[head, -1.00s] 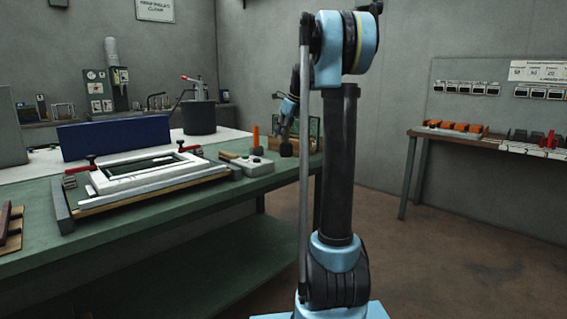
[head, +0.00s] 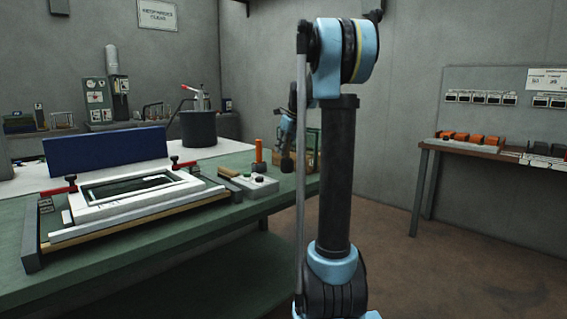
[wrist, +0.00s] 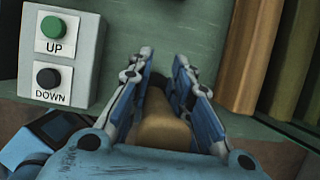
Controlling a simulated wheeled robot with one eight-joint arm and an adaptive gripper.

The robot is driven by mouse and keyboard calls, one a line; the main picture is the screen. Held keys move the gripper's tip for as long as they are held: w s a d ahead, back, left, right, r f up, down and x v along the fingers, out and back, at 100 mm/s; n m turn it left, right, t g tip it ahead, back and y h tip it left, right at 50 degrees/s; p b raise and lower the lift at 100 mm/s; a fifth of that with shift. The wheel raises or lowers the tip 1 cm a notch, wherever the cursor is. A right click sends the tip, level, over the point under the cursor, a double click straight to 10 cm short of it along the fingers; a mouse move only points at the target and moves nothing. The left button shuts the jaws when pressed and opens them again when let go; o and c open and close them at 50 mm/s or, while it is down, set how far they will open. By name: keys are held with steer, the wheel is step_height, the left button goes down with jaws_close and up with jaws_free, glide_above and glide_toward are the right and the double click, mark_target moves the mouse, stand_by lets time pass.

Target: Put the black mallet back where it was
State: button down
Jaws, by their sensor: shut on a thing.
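My gripper (head: 287,146) hangs over the right end of the green bench, pointing down. In the wrist view my gripper (wrist: 163,57) is shut on the tan wooden handle (wrist: 164,127) of the black mallet. The dark mallet head (head: 287,165) shows below the gripper in the head view, beside the control box. In the wrist view the head (wrist: 155,85) is partly hidden between the fingers. I cannot tell whether the head touches the bench.
A control box (head: 256,188) with UP and DOWN buttons sits left of the mallet. An orange upright handle (head: 258,151) stands behind it. Wooden slats (wrist: 247,55) are close on the right. A white frame (head: 135,203) lies on the green bench (head: 150,245).

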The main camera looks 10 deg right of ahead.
steer(key=shift+s+f, duration=0.1)
steer(key=shift+f, duration=2.15)
steer(key=c, duration=1.4)
jaws_free()
steer(key=shift+c, duration=0.2)
